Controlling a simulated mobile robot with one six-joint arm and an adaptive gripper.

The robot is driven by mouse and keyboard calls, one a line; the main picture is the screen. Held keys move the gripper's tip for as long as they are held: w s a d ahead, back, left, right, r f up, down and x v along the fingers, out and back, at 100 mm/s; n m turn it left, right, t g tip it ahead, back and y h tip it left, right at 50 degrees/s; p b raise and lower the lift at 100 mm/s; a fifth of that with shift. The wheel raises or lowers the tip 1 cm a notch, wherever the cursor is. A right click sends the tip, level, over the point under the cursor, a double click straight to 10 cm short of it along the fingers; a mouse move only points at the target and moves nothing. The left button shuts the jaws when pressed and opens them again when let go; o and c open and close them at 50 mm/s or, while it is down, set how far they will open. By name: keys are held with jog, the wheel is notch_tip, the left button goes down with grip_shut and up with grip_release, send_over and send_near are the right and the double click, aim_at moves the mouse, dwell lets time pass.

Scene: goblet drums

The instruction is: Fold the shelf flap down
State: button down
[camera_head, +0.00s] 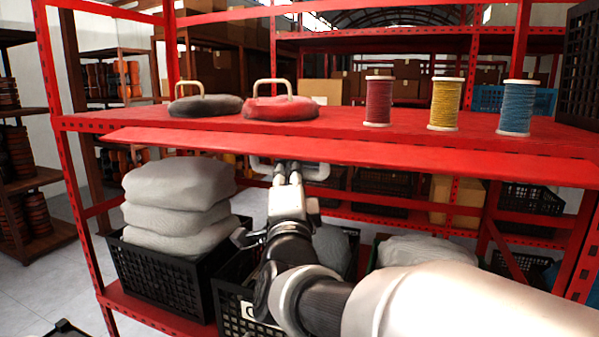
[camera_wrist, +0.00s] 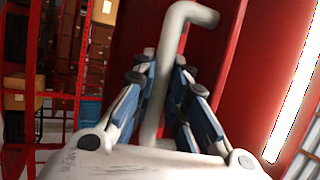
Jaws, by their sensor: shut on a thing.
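The shelf flap (camera_head: 400,157) is a long red panel along the front edge of the upper shelf board. It juts out toward me, with its front edge a little below the board; its exact angle is hard to tell. A pale grey bar handle (camera_head: 318,171) shows under the flap's front edge. My gripper (camera_head: 287,172) is shut on this handle, left of the flap's middle. In the wrist view the blue and grey fingers (camera_wrist: 163,85) close on both sides of the bent handle (camera_wrist: 190,14), beside the red panel (camera_wrist: 255,55).
Below, grey sacks (camera_head: 180,190) are stacked over a black crate (camera_head: 160,272).

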jog(key=r+p, duration=0.1)
jog(key=r+m+g+p, duration=0.1)
jog(key=p, duration=0.1)
jog(key=shift+s+a+g, duration=0.2)
jog(key=shift+s+g, duration=0.1)
jog(key=shift+s, duration=0.05)
jog(key=g+p, duration=0.1)
jog(key=p, duration=0.3)
jog(key=shift+s+a+r+m+g, duration=0.1)
jog(key=shift+s+r+m+g, duration=0.2)
jog(key=shift+m+g, duration=0.1)
